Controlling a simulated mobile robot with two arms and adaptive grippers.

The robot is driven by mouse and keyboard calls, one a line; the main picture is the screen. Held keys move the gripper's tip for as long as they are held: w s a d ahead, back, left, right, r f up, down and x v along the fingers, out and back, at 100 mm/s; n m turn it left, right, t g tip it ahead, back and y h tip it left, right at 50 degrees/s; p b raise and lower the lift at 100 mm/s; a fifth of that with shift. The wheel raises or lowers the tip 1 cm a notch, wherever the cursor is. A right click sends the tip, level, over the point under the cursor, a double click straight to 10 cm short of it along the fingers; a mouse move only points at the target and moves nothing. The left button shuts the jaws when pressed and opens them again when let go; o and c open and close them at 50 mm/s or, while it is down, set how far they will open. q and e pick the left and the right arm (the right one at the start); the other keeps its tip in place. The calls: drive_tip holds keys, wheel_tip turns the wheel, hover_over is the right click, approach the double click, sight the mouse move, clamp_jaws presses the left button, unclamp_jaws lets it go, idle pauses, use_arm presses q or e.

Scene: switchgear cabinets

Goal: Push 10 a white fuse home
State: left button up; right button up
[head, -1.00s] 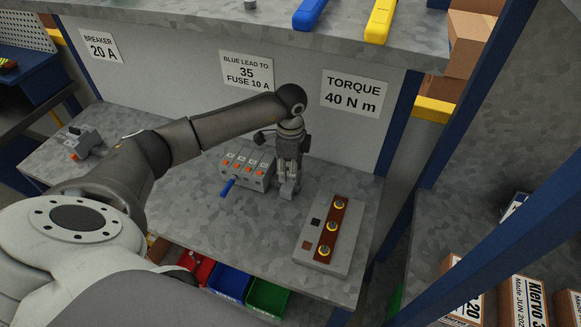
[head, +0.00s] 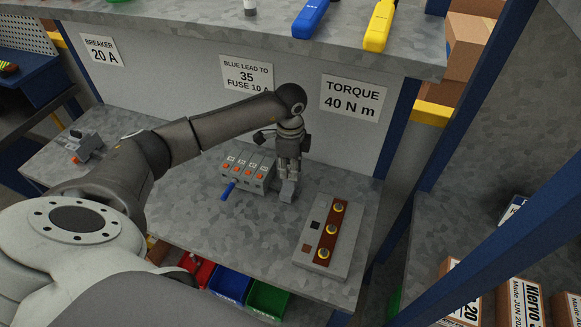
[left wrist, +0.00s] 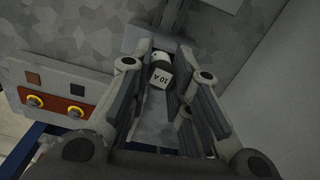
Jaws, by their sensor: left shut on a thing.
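My left gripper (head: 288,180) points down over the workbench, just right of the terminal block. In the left wrist view, its fingers (left wrist: 160,72) are closed around a small white fuse (left wrist: 161,78) marked 10 A. A small grey block (head: 287,191) shows at the fingertips in the head view. A grey piece (left wrist: 143,39) also shows beyond the fingers in the wrist view. The fingers hide much of the fuse's sides, and I cannot tell how deep the fuse sits. My right gripper is out of view.
The grey terminal block (head: 249,171) with orange buttons and a blue lead (head: 228,189) stands close left of the gripper. A busbar plate (head: 345,231) with several bolts lies to the right. A breaker (head: 83,146) is far left. A shelf (head: 230,20) overhangs behind; bins (head: 230,283) sit below.

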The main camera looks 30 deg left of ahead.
sight(290, 167)
use_arm(q)
drive_tip(key=shift+f, duration=0.4)
clamp_jaws()
idle(0.4)
drive_tip(key=o, duration=0.9)
unclamp_jaws()
drive_tip(key=shift+r, duration=0.35)
wheel_tip(290, 167, up, 7)
drive_tip(key=shift+f, duration=0.1)
drive_tip(key=shift+f, duration=0.1)
